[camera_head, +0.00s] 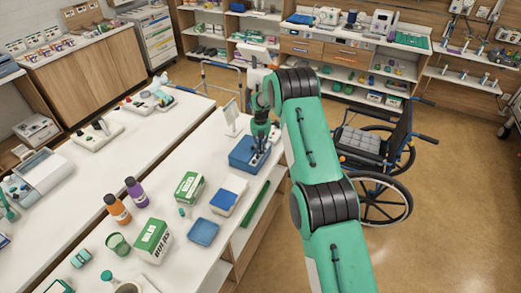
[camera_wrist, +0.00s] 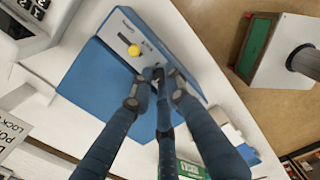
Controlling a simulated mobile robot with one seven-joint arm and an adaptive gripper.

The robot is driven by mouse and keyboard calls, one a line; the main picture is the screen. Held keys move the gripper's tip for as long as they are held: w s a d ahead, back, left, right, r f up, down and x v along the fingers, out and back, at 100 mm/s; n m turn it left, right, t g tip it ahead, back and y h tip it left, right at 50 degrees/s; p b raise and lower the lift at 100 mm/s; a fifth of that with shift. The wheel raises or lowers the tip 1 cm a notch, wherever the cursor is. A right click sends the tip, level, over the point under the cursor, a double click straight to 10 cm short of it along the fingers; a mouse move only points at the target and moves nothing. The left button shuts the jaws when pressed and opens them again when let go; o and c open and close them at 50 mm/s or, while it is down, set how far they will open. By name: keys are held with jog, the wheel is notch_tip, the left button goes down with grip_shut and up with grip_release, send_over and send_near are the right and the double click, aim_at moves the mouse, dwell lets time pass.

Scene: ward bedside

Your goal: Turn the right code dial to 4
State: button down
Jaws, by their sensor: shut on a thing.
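A blue lock box (camera_head: 243,157) stands on the white table near its right edge. In the wrist view the box (camera_wrist: 95,80) fills the middle, with a grey-blue panel (camera_wrist: 118,22) along one side. A round yellow knob (camera_wrist: 134,50) and small dark marks show on this panel. My gripper (camera_head: 261,146) is above the box, pointing down. In the wrist view its dark blue fingers (camera_wrist: 157,82) are closed together at the panel, past the yellow knob, around a small dark dial. The fingers hide most of the dial; its number cannot be read.
A white sign (camera_head: 231,117) stands behind the box. A blue-and-white box (camera_head: 228,195), a green-and-white carton (camera_head: 189,187) and a blue container (camera_head: 202,232) are nearer on the table. A wheelchair (camera_head: 375,155) stands on the floor to the right.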

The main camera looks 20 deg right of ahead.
jog(key=shift+m+b, duration=0.95)
jog(key=shift+m, duration=1.45)
jog(key=c, duration=1.9)
grip_release()
jog(key=shift+c, duration=0.2)
jog(key=shift+n, duration=0.4)
